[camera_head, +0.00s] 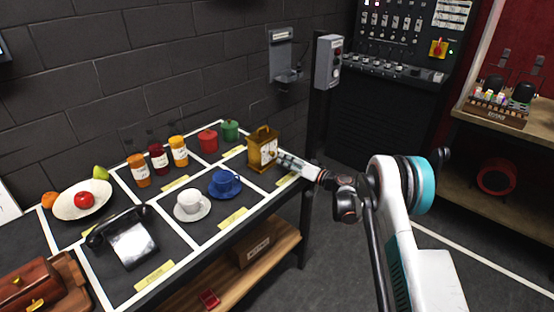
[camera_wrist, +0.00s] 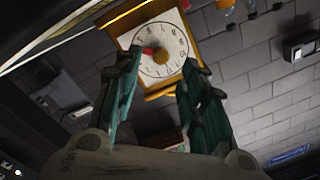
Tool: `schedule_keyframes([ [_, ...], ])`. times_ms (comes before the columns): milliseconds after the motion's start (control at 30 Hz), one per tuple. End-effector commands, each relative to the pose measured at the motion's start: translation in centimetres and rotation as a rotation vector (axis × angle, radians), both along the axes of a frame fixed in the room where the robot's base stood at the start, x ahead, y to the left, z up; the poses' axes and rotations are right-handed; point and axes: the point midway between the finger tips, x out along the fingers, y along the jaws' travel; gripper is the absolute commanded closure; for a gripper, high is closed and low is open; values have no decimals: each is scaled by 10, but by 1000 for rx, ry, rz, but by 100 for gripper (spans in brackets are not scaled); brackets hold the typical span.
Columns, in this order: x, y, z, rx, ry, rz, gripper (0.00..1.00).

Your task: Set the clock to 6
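A wooden clock (camera_head: 263,150) with a yellow-brown frame and a white face stands at the table's right end. In the wrist view the clock face (camera_wrist: 172,38) appears tilted, with an orange centre and a red mark beside it; the numerals are too small to read surely. My gripper (camera_head: 283,158) is at the right of the clock, in front of its face. In the wrist view my gripper (camera_wrist: 160,60) is open, with its two teal fingers apart on either side of the lower face. Whether the fingers touch the clock cannot be told.
The table holds a blue cup (camera_head: 224,182), a white cup (camera_head: 189,200), a black telephone (camera_head: 130,242), spice jars (camera_head: 158,158), a red pot (camera_head: 208,140), a green pot (camera_head: 230,130) and a fruit plate (camera_head: 83,201). A control panel (camera_head: 400,40) stands behind. Floor at right is clear.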

Motion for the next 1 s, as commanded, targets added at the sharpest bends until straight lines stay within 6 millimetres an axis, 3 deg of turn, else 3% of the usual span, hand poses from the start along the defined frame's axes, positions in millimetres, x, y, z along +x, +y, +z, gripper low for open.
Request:
schedule_keyframes([
  [100, 12, 19, -2, 0, 0, 3, 61],
  [300, 26, 39, -1, 0, 0, 1, 61],
  [733, 31, 45, 1, 0, 0, 0, 61],
  [900, 31, 45, 1, 0, 0, 0, 100],
  [1000, 31, 45, 0, 0, 0, 0, 100],
])
